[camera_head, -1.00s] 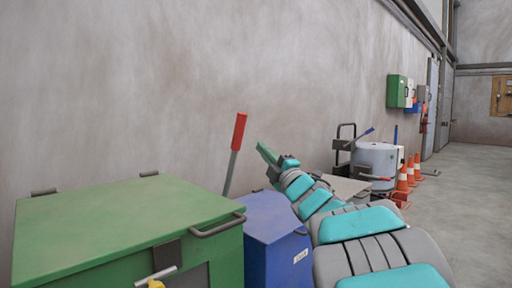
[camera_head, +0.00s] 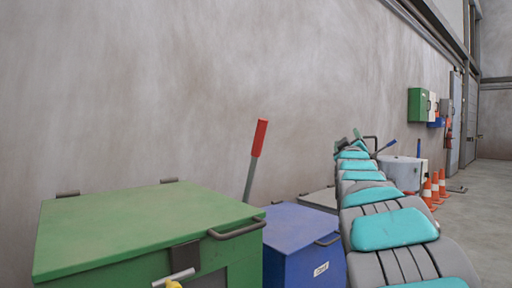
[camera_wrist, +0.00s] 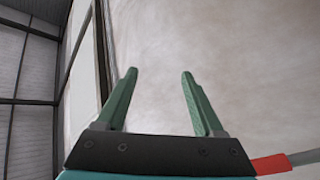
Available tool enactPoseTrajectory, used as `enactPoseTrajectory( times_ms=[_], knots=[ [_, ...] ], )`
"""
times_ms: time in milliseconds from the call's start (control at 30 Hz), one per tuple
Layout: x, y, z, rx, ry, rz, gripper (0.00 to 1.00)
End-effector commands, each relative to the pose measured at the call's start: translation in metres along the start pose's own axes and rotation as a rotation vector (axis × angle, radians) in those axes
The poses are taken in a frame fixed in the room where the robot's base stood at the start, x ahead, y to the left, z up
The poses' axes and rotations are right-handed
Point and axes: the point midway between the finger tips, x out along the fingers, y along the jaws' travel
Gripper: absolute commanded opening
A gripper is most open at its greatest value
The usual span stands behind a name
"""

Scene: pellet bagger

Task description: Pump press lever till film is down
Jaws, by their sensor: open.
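The press lever (camera_head: 252,165) is a grey bar with a red grip that rises tilted behind a blue box, against the wall. Its red grip and part of its bar also show at the lower right of the wrist view (camera_wrist: 270,165). My gripper (camera_head: 352,136) is to the right of the lever in the head view, small and partly hidden by my arm. In the wrist view my gripper (camera_wrist: 158,75) has two green fingers wide apart with nothing between them. The lever is outside the fingers and apart from them. The film is not seen.
A green lidded bin (camera_head: 140,225) with a handle stands at the left front, and the blue box (camera_head: 300,240) stands beside it. A grey drum (camera_head: 402,172) and orange cones (camera_head: 435,188) are farther right. Open floor (camera_head: 485,205) lies at the right.

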Motion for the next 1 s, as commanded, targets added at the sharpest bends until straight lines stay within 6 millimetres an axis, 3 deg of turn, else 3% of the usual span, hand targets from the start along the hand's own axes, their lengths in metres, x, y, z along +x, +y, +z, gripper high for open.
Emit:
enactPoseTrajectory(
  times_ms=[100, 233, 400, 500, 600, 733, 1000],
  knots=[
    [0.013, -0.025, 0.007, 0.209, -0.087, -0.082, 0.69],
    [0.016, -0.069, -0.009, 0.434, -0.143, -0.243, 0.69],
    [-0.002, -0.132, -0.071, 0.669, -0.134, -0.533, 0.69],
    [-0.020, -0.155, -0.108, 0.748, -0.105, -0.684, 0.69],
    [-0.037, -0.167, -0.136, 0.787, -0.076, -0.786, 0.69],
    [-0.044, -0.171, -0.150, 0.804, -0.053, -0.838, 0.69],
    [-0.030, -0.183, -0.159, 0.806, -0.050, -0.844, 0.69]
  ],
)
